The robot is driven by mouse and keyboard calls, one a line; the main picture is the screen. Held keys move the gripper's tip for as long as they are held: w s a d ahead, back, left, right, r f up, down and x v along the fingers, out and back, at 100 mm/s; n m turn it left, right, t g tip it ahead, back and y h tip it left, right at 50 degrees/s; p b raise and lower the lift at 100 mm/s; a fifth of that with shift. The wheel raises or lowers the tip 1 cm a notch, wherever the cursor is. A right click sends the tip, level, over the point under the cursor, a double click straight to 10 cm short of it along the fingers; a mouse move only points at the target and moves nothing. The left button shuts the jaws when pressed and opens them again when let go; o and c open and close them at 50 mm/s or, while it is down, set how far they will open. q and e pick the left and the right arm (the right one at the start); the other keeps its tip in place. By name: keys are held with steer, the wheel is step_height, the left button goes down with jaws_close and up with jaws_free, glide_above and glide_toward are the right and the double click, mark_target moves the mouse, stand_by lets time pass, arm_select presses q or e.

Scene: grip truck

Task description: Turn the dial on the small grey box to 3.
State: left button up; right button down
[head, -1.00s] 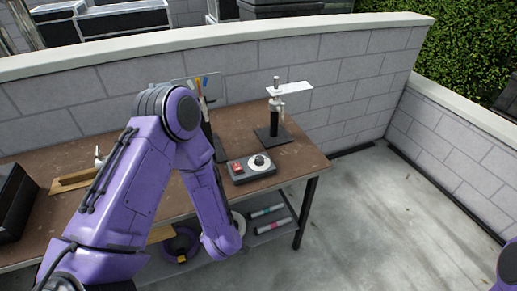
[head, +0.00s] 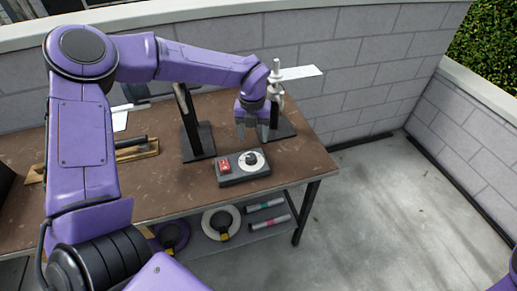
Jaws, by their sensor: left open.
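The small grey box (head: 236,177) lies on the right part of the brown table. Its top carries a red switch (head: 224,166) on the left and a white dial plate with a dark and pale knob (head: 251,158) on the right. The numbers on the dial are too small to read. My left gripper (head: 253,136) points down just behind the dial, its fingers apart and empty. It appears above the table and apart from the knob. Only a bit of my right arm shows at the lower right corner; its gripper is out of view.
A dark stand (head: 197,140) is left of the box, and a second stand with a white plate (head: 300,72) is behind my gripper. A wooden tool (head: 135,152) lies further left. Tape rolls and tubes (head: 266,205) are on the lower shelf. Concrete floor is clear at right.

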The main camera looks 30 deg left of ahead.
mark_target(251, 156)
arm_select(q)
steer(key=f, duration=0.1)
steer(key=s+f, duration=0.1)
steer(key=f, duration=0.1)
steer(key=s+f+p, duration=0.1)
steer(key=shift+s+a+f, duration=0.1)
steer(key=shift+f, duration=0.3)
steer(key=f, duration=0.2)
steer(key=w+f, duration=0.1)
steer(key=shift+f, duration=0.35)
steer(key=shift+s+r, duration=0.15)
steer(key=shift+s, duration=0.05)
steer(key=shift+c, duration=0.3)
steer(key=c, duration=1)
arm_select(e)
steer(key=shift+s+r, duration=0.25)
steer(key=shift+r, duration=0.25)
steer(key=shift+s+r, duration=0.2)
steer(key=shift+r, duration=0.3)
